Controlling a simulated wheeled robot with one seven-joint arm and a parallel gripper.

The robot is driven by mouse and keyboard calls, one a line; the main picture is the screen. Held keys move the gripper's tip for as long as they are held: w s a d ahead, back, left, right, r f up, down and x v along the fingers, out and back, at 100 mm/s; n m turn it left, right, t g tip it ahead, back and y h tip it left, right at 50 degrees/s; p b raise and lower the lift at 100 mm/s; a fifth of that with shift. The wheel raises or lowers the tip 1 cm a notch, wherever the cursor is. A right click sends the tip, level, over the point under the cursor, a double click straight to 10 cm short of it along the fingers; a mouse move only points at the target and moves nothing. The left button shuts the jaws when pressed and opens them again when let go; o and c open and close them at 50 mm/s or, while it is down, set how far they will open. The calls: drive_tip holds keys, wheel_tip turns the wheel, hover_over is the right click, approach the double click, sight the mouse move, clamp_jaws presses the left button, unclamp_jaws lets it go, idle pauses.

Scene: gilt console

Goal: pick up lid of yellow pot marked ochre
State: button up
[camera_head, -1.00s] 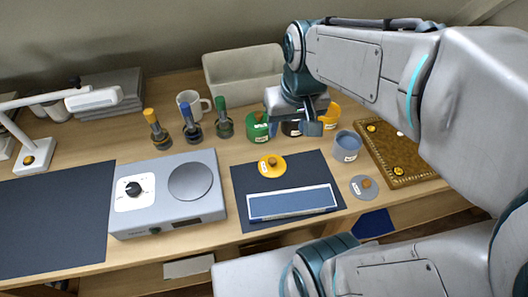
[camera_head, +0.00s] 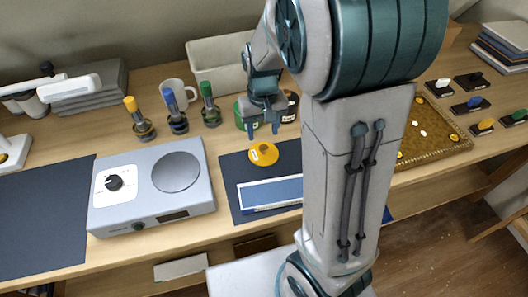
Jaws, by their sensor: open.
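A round yellow lid (camera_head: 258,160) with a small orange-brown knob and a white label lies on the dark mat (camera_head: 233,163), behind a blue-and-white flat panel. The label is too small to read. My gripper (camera_head: 264,129) is open and empty, pointing down, with its fingertips just above and behind the lid, apart from it. The yellow pot is hidden behind my arm.
A green pot (camera_head: 240,118) and a dark pot (camera_head: 291,103) stand close behind my gripper. A grey scale-like device (camera_head: 150,192) is left of the mat. A white bin (camera_head: 215,62) stands behind. A brown studded tray (camera_head: 440,135) lies right of my arm.

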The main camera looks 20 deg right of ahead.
sight(264, 147)
drive_tip(key=shift+s+d+f, duration=0.1)
drive_tip(key=shift+f, duration=2.95)
drive_tip(key=c, duration=1.1)
